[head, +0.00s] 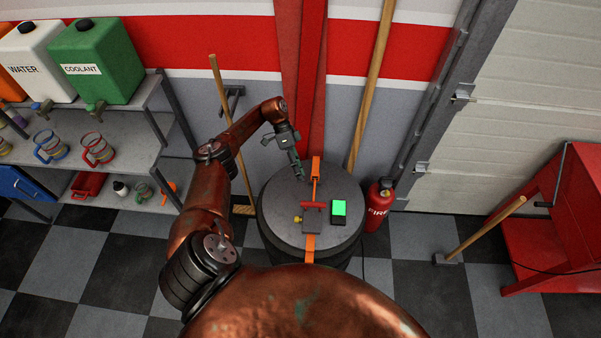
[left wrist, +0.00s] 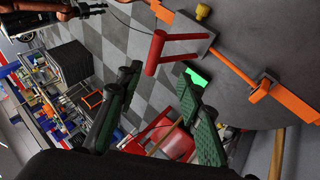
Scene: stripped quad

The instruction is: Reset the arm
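My left arm (head: 205,205) reaches forward from the bottom left and bends over a dark drum (head: 275,212). Its gripper (head: 299,172) hangs above the drum's back left part. In the left wrist view the two green-padded fingers (left wrist: 160,120) stand apart with nothing between them. On the drum lid is a fixture with a red handle (head: 314,205), a grey block (head: 311,226), a yellow knob (head: 298,219) and an orange bar. Beside it is a black box with a lit green face (head: 339,208). The red handle (left wrist: 157,50) is apart from the fingers.
A red fire extinguisher (head: 379,200) stands right of the drum. Wooden poles (head: 371,85) lean at the wall behind. A shelf (head: 125,142) with mugs and jugs is at left, a red cabinet (head: 562,200) at right.

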